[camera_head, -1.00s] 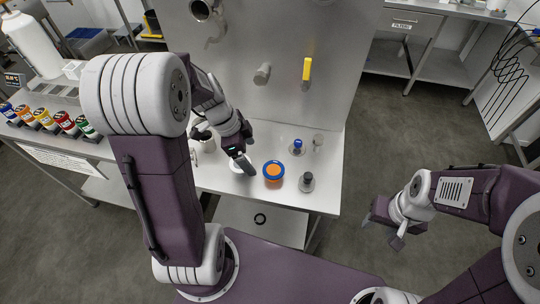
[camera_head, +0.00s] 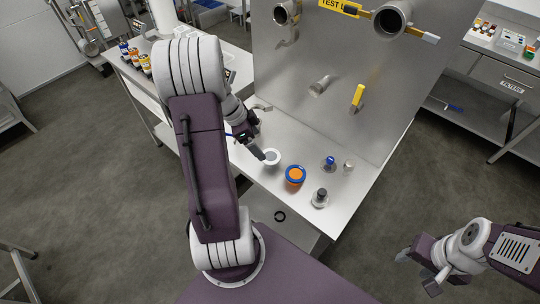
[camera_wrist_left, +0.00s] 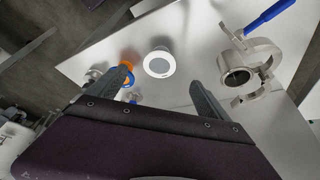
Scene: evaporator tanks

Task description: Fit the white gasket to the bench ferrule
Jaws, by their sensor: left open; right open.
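A white ring with a grey centre, which looks like the gasket (camera_wrist_left: 159,64), lies on the steel bench; it also shows in the head view (camera_head: 271,157). My left gripper (camera_wrist_left: 159,80) is open, with the ring beyond and between its fingertips and no clear contact; in the head view the gripper (camera_head: 258,148) is just over it. A round steel fitting with a dark opening, seemingly the bench ferrule (camera_wrist_left: 237,77), sits right of the ring inside an open clamp with a blue handle (camera_wrist_left: 270,17). My right gripper (camera_head: 416,271) is open and empty, over the floor.
An orange disc with a blue rim (camera_head: 295,175) lies right of the ring. Small stoppered items (camera_head: 320,198), (camera_head: 330,163) stand nearby. A steel panel with pipe stubs and a yellow handle (camera_head: 358,97) rises behind. A black ring (camera_head: 279,216) lies on the lower shelf.

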